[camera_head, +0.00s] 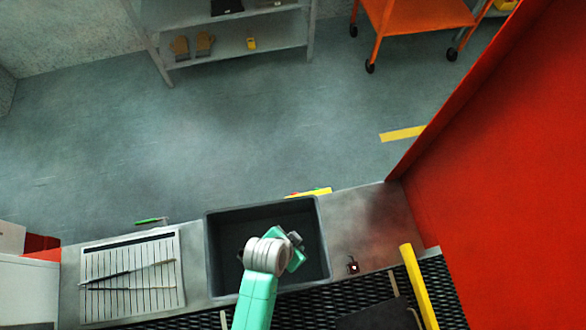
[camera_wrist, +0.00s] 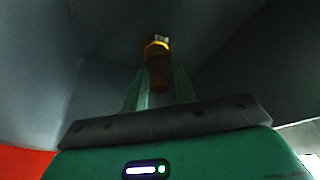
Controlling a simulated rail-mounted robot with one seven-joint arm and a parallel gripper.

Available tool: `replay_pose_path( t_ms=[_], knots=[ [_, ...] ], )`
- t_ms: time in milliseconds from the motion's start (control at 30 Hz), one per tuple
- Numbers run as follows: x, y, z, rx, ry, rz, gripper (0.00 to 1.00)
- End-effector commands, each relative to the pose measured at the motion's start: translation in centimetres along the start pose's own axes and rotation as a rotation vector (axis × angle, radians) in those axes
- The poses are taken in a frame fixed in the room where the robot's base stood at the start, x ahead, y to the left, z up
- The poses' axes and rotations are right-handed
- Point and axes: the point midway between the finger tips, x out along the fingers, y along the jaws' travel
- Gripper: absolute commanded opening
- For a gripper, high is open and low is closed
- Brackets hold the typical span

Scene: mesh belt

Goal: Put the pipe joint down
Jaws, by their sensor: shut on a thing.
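The pipe joint (camera_wrist: 157,50) shows in the wrist view as a small piece with a brass-yellow collar and a brown-orange lower part. My gripper (camera_wrist: 160,88) is shut on it, with a pale green finger on either side. The joint's far end points away from my palm. In the head view my gripper (camera_head: 296,241) is over the dark grey bin (camera_head: 213,250). The joint cannot be made out there. I cannot tell how high it is above the bin floor.
A striped white tray (camera_head: 105,262) with thin dark tools lies left of the bin. A small dark item (camera_head: 352,265) sits on the grey counter to the right. A yellow bar (camera_head: 418,285) and a red panel (camera_head: 510,160) stand further right. The black mesh belt (camera_head: 440,290) runs in front.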

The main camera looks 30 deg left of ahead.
Motion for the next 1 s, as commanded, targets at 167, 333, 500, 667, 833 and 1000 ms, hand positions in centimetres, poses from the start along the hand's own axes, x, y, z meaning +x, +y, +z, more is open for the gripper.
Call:
replay_pose_path(
  t_ms=[167,333,500,667,833,1000],
  knots=[
    [1.5,0.0,0.6,0.001,0.001,-0.001,0.0],
    [1.5,-0.1,0.6,0.001,0.001,-0.001,0.0],
    [1.8,0.0,0.7,0.0,0.001,-0.001,0.32],
    [1.8,0.0,0.7,0.0,0.001,-0.001,0.5],
    [1.8,0.0,0.7,0.0,0.001,-0.001,0.5],
    [0.0,-0.1,0.5,0.0,0.004,-0.002,0.5]
  ],
)
